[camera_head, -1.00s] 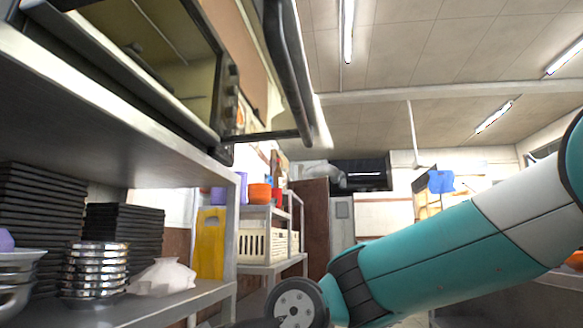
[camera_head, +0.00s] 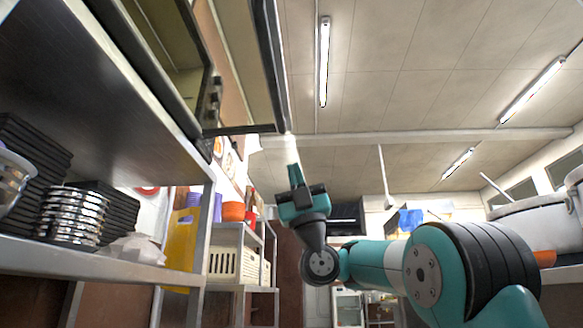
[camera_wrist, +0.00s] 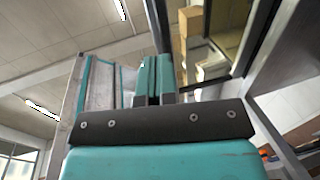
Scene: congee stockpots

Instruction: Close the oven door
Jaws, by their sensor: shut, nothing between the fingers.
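The oven (camera_head: 207,110) sits on the upper shelf at the left in the head view. Its inside shows through the open front. The oven door (camera_head: 270,70) stands open, its dark frame sticking out from the oven towards the middle of the picture. My gripper (camera_head: 292,172) points up just below and right of the door's outer lower corner. A gap seems to lie between them, but I cannot tell its depth. In the wrist view my fingers (camera_wrist: 155,78) are together and empty, with the oven's dark frame and lit inside beyond them.
A metal shelf (camera_head: 110,262) below the oven holds stacked black trays (camera_head: 30,150) and metal bowls (camera_head: 72,215). A rack with a cream crate (camera_head: 225,263) stands further back. Large pots (camera_head: 535,220) stand at the right. The air right of the door is clear.

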